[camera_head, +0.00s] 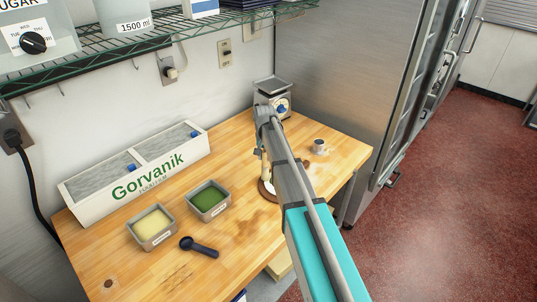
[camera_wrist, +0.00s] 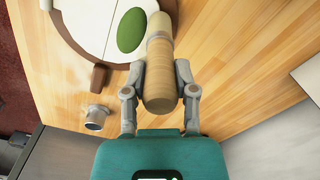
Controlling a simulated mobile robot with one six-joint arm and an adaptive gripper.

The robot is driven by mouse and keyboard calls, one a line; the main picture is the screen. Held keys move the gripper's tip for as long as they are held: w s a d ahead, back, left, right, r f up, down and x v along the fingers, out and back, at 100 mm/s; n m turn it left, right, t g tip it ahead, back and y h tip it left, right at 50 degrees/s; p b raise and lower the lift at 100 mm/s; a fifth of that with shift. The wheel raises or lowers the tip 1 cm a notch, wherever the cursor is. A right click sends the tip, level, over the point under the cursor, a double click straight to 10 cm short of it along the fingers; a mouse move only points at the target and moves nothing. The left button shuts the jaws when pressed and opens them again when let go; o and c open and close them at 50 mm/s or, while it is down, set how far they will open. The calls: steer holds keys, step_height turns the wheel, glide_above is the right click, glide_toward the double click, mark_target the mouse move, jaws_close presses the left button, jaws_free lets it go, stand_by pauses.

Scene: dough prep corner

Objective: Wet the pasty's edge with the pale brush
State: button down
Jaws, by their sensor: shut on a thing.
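My gripper (camera_wrist: 157,88) is shut on the pale brush (camera_wrist: 161,72), a thick light-wood cylinder with a greyish band. The brush also shows in the head view (camera_head: 266,168), upright below my gripper (camera_head: 263,150) and partly hidden by my arm. In the wrist view a white dough round (camera_wrist: 85,18) with a green oval filling (camera_wrist: 131,30) lies beside the brush's far end; it looks flat, with a thin line across it. It lies on a brown round board (camera_wrist: 65,36) with a stub handle. I cannot tell whether the brush touches the dough.
A small metal cup (camera_head: 319,146) stands right of the board. A scale (camera_head: 273,95) stands at the back. Tubs of yellow (camera_head: 152,227) and green (camera_head: 208,201) filling, a dark scoop (camera_head: 199,247) and a lidded Gorvanik box (camera_head: 137,176) are at left. A wire shelf (camera_head: 120,45) hangs above.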

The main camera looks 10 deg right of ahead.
steer(key=shift+s+a, duration=0.6)
steer(key=shift+a, duration=0.15)
steer(key=shift+w+d, duration=0.1)
steer(key=w+d, duration=0.1)
steer(key=d, duration=0.1)
steer(key=w+d, duration=0.1)
steer(key=d, duration=0.1)
steer(key=shift+w, duration=0.4)
stand_by(0.4)
steer(key=shift+s+a, duration=0.1)
steer(key=shift+a, duration=0.05)
stand_by(0.5)
steer(key=shift+s+a, duration=0.7)
steer(key=shift+a, duration=0.3)
steer(key=shift+s+a, duration=0.7)
steer(key=shift+a, duration=0.25)
steer(key=shift+w+d, duration=0.1)
